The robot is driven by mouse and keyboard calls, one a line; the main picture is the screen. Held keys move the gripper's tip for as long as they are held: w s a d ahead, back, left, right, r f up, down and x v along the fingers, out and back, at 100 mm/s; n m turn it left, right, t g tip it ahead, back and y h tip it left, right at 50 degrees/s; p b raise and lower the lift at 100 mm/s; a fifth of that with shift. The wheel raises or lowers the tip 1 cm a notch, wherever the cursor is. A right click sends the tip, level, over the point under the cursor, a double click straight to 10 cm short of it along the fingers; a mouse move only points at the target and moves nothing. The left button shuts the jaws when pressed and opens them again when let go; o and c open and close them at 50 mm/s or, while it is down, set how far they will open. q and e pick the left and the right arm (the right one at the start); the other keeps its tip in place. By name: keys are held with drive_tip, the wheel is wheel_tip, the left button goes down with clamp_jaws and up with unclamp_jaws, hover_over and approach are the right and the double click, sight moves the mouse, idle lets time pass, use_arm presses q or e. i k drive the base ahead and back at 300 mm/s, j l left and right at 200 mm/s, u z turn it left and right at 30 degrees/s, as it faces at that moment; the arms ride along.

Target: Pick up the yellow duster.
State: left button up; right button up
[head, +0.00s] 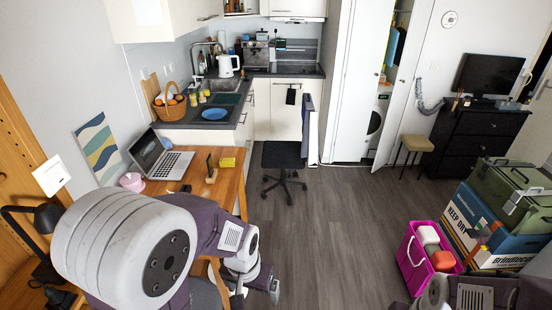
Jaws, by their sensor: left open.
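I cannot make out a yellow duster for certain. Narrow yellow and blue shapes (391,46) show inside the partly open closet at the back right, too small to identify. My left gripper (256,287) hangs low beyond the desk's right edge, open and holding nothing that I can see, well away from the closet. My right arm shows only at the bottom right, and its gripper is out of view.
The wooden desk (205,178) holds a laptop (163,158). A black office chair (283,156) stands by the kitchen counter. A stool (416,145) stands near the closet door (405,85). A magenta crate (412,267) and stacked boxes are at right. The middle floor (335,215) is clear.

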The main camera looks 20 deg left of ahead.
sight(223, 162)
drive_tip(key=i+l, duration=0.15)
drive_tip(key=i, duration=0.3)
drive_tip(key=i+l, duration=0.2)
drive_tip(key=i, duration=0.25)
drive_tip(key=i+l, duration=0.15)
drive_tip(key=i, duration=0.25)
drive_tip(key=i+j+u, duration=0.1)
drive_tip(key=i+u, duration=0.75)
drive_tip(key=u, duration=0.15)
drive_tip(key=i+l+u, duration=0.25)
drive_tip(key=i+u, duration=0.25)
drive_tip(key=i+l+u, duration=0.3)
drive_tip(key=u, duration=0.2)
drive_tip(key=i+u, duration=0.25)
drive_tip(key=u, duration=0.2)
drive_tip(key=i+u, duration=0.2)
drive_tip(key=u, duration=0.3)
drive_tip(key=i+u, duration=0.25)
drive_tip(key=u, duration=0.2)
drive_tip(key=l, duration=0.05)
